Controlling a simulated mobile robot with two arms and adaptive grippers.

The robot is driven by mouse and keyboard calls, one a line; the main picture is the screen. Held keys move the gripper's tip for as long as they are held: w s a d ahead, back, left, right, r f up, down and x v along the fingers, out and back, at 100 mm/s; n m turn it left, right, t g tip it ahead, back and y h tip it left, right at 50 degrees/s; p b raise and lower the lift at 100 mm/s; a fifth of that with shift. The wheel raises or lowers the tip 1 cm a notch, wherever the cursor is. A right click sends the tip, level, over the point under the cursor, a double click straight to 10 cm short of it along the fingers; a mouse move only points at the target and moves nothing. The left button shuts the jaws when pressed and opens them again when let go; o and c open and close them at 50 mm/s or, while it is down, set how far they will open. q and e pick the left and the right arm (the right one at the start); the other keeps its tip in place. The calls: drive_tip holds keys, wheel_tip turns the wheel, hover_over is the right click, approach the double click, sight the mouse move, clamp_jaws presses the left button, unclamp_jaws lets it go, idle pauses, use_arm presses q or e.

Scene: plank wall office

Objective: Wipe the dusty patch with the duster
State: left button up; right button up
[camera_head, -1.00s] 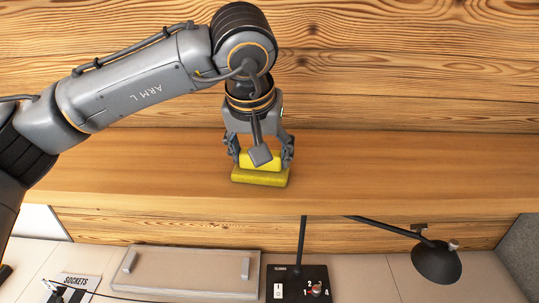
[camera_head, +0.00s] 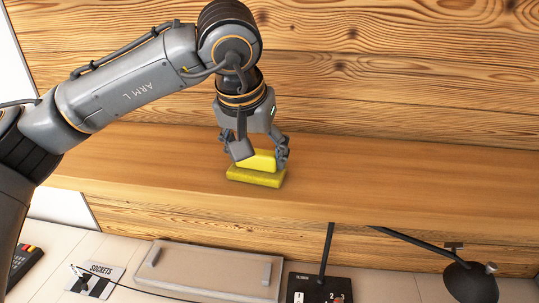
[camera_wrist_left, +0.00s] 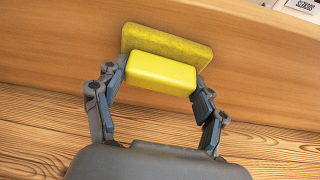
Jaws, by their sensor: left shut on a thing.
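My left gripper (camera_head: 254,151) is shut on the yellow block handle of the duster (camera_head: 255,176). The duster's wider, darker yellow-green pad is at its underside, at or very near the wooden shelf (camera_head: 400,190). I cannot tell whether the pad touches the wood. The left wrist view shows the duster (camera_wrist_left: 160,75) with the fingers on either side of its handle. I cannot make out a dusty patch on the shelf. My right gripper is not in view.
A plank wall rises behind the shelf. Below the shelf's front edge are a grey tray with two handles (camera_head: 210,272), a card marked SOCKETS (camera_head: 95,278), a black switch box (camera_head: 318,288) and a black lamp (camera_head: 470,283). The shelf right of the duster is clear.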

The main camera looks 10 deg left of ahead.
use_arm(q)
drive_tip(key=shift+a, duration=0.75)
drive_tip(key=shift+d+r, duration=0.15)
drive_tip(key=shift+r, duration=0.05)
drive_tip(key=shift+r+p, duration=2.15)
drive_tip(key=shift+r, duration=0.75)
